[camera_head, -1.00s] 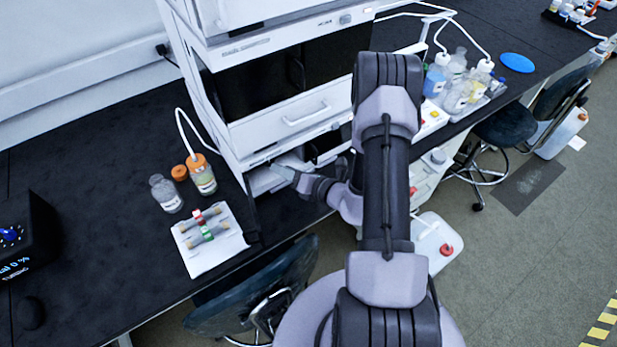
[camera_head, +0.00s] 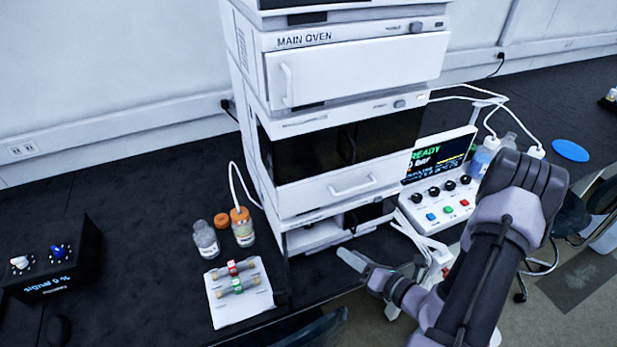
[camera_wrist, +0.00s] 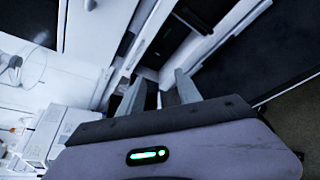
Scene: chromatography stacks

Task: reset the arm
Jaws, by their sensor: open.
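My gripper (camera_head: 362,264) is in front of the lower part of the white instrument stack (camera_head: 330,192), near the bench's front edge. In the wrist view my gripper (camera_wrist: 160,88) shows two grey fingers held apart, with nothing seen between them. The fingers point toward white panels and dark openings of the stack. My arm comes in from the lower right in the head view. Whether the fingers touch the stack cannot be told.
A white control box (camera_head: 440,205) with a READY screen stands right of the stack. Two bottles, a clear one (camera_head: 205,240) and an orange-capped one (camera_head: 242,228), stand left. A white tray (camera_head: 238,308) holds tubes with red and green bands. A black box with knobs (camera_head: 55,262) sits far left.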

